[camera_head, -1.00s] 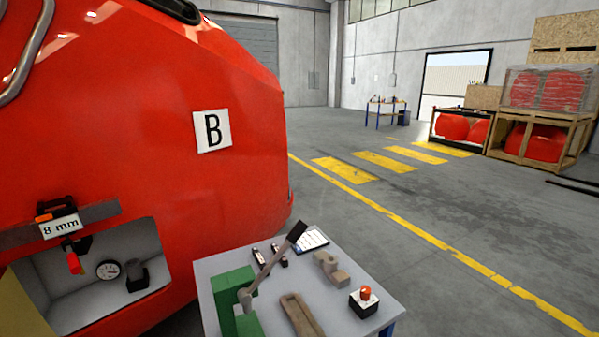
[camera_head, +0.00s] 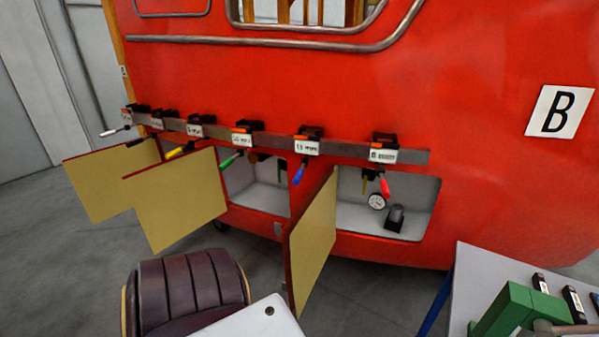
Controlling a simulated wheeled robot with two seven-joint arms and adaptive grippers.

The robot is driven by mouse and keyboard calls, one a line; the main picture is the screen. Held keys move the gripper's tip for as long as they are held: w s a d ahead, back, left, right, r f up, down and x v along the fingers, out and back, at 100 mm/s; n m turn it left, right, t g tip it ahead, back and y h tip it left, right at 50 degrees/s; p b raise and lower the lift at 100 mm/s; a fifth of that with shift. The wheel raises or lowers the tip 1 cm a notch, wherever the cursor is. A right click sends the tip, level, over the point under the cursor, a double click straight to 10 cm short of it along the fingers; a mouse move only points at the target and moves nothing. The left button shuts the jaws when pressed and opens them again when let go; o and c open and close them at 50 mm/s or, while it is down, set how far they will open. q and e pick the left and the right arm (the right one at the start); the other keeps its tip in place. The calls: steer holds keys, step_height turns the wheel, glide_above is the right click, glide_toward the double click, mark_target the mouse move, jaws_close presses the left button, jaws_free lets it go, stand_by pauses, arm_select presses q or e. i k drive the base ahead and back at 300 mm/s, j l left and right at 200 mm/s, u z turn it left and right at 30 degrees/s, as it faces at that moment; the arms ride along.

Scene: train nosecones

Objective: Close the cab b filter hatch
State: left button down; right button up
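The red nosecone marked B (camera_head: 480,75) fills most of the head view. Three hatch doors with yellowish inner faces stand open along its lower side: a left door (camera_head: 95,190), a middle door (camera_head: 178,200) and a right door (camera_head: 313,240). I cannot tell which one is the filter hatch. The right door stands swung out at the left edge of an open recess (camera_head: 413,190) holding a round gauge (camera_head: 377,201) and a dark cylindrical part (camera_head: 395,217). Another open recess (camera_head: 262,190) shows behind the middle door's right side. Neither of my grippers is in view.
A grey rail (camera_head: 345,151) with labelled holders and coloured-handled tools runs above the recesses. A dark brown padded seat (camera_head: 188,290) stands in front of the doors. A workbench (camera_head: 480,280) with a green block (camera_head: 508,308) is at lower right. Grey floor shows at left.

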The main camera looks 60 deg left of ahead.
mark_target(309, 236)
steer(key=k+j+u, duration=0.1)
steer(key=j, duration=0.5)
steer(key=k+j+u, duration=0.1)
steer(key=j, duration=0.55)
steer(key=k+j+u, duration=0.1)
steer(key=j, duration=0.5)
steer(key=k+j, duration=0.1)
steer(key=j, duration=0.55)
steer(key=k+l+u, duration=0.1)
steer(key=u, duration=0.4)
steer(key=k+j, duration=0.05)
